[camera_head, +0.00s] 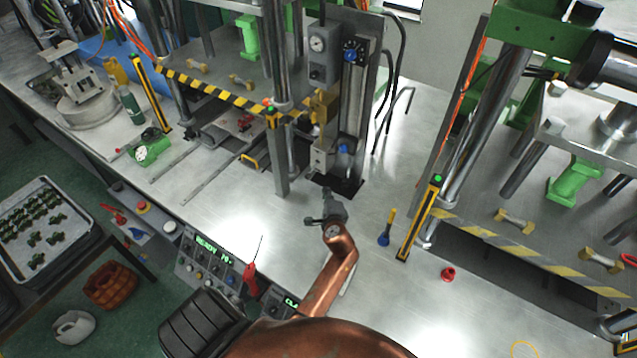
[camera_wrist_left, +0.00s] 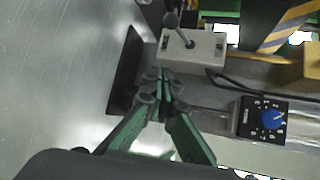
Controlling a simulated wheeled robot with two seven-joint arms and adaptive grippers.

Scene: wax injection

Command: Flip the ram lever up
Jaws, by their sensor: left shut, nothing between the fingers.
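A small grey switch box (camera_wrist_left: 208,48) shows at the top of the left wrist view. The ram lever (camera_wrist_left: 175,25), a thin rod with a dark ball knob, sticks out of it. In the head view the box (camera_head: 319,157) is low on the grey post, and I cannot make out its lever clearly. My left gripper (camera_head: 327,192) is shut and empty, close in front of the post's foot. In the left wrist view its green-and-black fingers (camera_wrist_left: 158,84) point toward the box, with no clear contact with the lever. My right gripper is not in view.
A dial box with a blue knob (camera_wrist_left: 270,119) sits beside the switch box in the left wrist view. Yellow-black striped press edges (camera_head: 225,96) stand left and right. A blue-tipped tool (camera_head: 385,238) and red cap (camera_head: 448,273) lie on the bench, otherwise clear nearby.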

